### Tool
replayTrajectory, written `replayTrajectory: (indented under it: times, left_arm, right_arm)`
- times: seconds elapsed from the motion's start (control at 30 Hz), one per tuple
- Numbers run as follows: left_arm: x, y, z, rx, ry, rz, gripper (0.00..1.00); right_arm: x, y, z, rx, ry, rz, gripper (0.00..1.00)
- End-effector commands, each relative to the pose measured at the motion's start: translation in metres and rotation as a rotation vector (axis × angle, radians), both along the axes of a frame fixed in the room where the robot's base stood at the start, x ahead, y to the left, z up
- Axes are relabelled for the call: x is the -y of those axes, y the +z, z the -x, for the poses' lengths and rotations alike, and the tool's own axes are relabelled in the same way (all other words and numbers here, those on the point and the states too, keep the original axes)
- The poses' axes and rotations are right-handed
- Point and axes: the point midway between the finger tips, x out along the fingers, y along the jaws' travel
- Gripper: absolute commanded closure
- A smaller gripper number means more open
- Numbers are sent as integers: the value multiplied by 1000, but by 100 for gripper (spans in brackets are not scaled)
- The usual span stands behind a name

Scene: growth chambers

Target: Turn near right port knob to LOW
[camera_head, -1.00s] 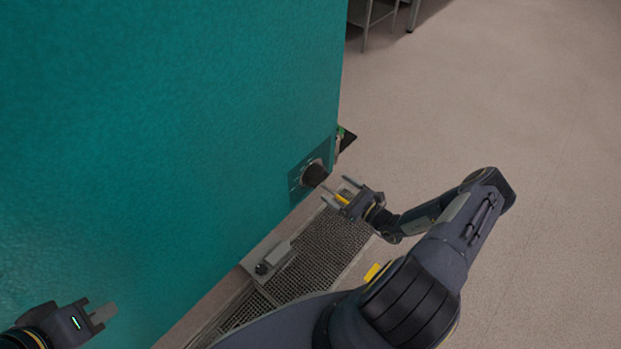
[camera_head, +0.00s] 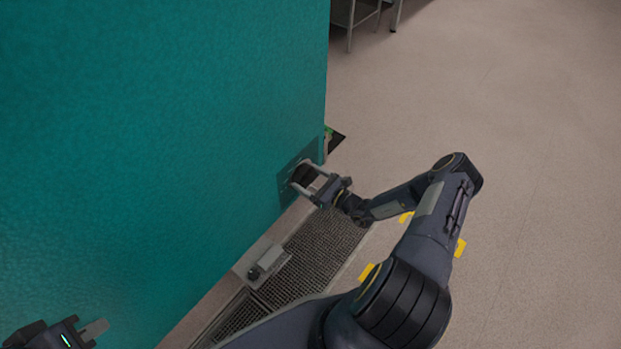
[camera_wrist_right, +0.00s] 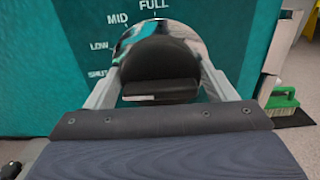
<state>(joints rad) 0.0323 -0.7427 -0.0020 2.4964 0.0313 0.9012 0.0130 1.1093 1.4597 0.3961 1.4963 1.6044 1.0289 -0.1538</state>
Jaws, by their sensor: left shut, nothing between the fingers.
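The dark port knob (camera_head: 304,175) sits on a small plate low on the teal chamber wall, near its right edge. In the right wrist view the knob (camera_wrist_right: 160,66) fills the upper middle, with printed labels SHUT, LOW, MID and FULL running up its left side to the top. Its pointer setting is not clear. My right gripper (camera_head: 299,173) is at the knob with one finger on each side of it; I cannot tell whether the fingers touch it. My left gripper (camera_head: 95,329) is shut and empty at the bottom left, away from the knob.
A metal grating (camera_head: 322,240) with a small grey box (camera_head: 268,262) lies along the foot of the teal wall (camera_head: 180,120). A green brush (camera_wrist_right: 284,99) is right of the knob on a dark mat.

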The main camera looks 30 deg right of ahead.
Motion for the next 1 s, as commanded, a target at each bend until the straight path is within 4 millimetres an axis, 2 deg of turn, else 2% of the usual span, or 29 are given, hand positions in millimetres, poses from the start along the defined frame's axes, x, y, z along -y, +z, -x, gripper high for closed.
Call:
replayTrajectory:
  times: [0.03, 0.1, 0.13, 0.47, 1.0]
  left_arm:
    - [0, 0, 0, 0, 0, 0, 100]
    - [0, 0, 0, 0, 0, 0, 100]
    - [0, 0, 0, 0, 0, 0, 100]
    - [0, 0, 0, 0, 0, 0, 100]
    - [0, -3, 0, 0, 0, 0, 100]
  right_arm:
    - [4, 0, -1, 1, -9, 3, 35]
    - [5, 0, -2, 2, -10, 4, 44]
    - [5, 0, -2, 2, -11, 4, 45]
    - [5, 0, -1, -22, -11, -54, 46]
    - [8, -1, -1, -155, -11, -375, 46]
